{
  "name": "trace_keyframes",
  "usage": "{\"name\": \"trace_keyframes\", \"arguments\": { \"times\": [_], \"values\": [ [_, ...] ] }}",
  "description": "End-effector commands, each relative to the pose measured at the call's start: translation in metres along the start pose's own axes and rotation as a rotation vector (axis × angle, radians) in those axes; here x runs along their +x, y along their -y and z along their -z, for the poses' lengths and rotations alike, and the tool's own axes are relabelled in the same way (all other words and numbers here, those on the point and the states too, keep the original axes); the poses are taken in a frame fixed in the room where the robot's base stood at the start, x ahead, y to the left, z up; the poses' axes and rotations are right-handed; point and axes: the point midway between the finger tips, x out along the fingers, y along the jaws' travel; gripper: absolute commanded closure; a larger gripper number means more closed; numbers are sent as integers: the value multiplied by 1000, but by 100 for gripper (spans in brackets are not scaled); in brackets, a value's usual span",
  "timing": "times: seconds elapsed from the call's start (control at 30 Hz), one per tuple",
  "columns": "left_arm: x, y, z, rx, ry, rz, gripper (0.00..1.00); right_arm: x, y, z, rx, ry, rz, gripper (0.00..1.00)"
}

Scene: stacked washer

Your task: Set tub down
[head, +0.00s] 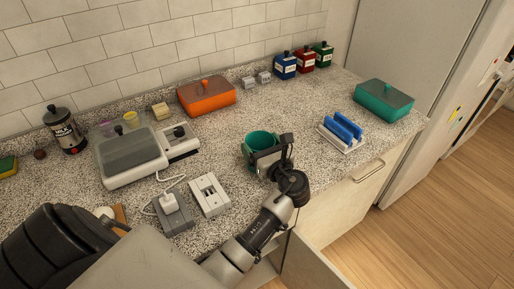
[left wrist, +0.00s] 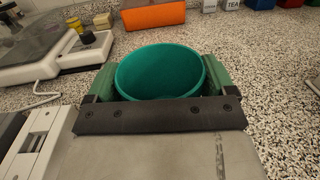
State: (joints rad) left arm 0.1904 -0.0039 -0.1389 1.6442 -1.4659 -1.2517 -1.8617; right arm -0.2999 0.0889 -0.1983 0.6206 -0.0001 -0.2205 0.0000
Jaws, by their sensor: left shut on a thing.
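The tub is a round, open green container (head: 258,138) on the speckled counter side in the head view, upright and near the counter's front. It also shows in the left wrist view (left wrist: 160,72), where its inside looks empty. My left gripper (head: 266,152) is shut on the tub, with one finger on each side of it. The gripper hides the tub's lower front, so I cannot tell whether its base touches the counter (head: 310,105). My right gripper is not in view.
A grey switch box (head: 209,195) and a plugged socket block (head: 174,210) lie left of the tub. A rack with blue items (head: 342,132) and a green lidded box (head: 384,101) stand right. An orange box (head: 206,96) is behind. Bare counter lies between them.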

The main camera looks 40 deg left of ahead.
Motion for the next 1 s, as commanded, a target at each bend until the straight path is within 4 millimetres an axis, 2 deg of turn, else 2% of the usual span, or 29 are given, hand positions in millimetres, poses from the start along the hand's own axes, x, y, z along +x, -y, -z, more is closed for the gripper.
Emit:
{"name": "trace_keyframes", "arguments": {
  "times": [0.13, 0.17, 0.23, 0.47, 0.57, 0.67, 1.0],
  "values": [
    [0, 0, 3, 5, -10, -1, 40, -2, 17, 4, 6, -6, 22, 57],
    [0, -1, 3, 5, -11, -1, 11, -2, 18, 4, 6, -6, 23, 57],
    [0, 0, 3, 5, -10, 0, 0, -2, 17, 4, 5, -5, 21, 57],
    [-1, 0, 2, 4, -9, 0, 0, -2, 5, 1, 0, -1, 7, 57],
    [-7, 0, 1, 5, -9, 1, 0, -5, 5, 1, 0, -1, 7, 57],
    [-22, 0, -1, 4, -11, 2, 0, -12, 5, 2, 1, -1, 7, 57],
    [-92, 0, -1, 4, -10, 2, 0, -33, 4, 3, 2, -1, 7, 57]
  ]
}}
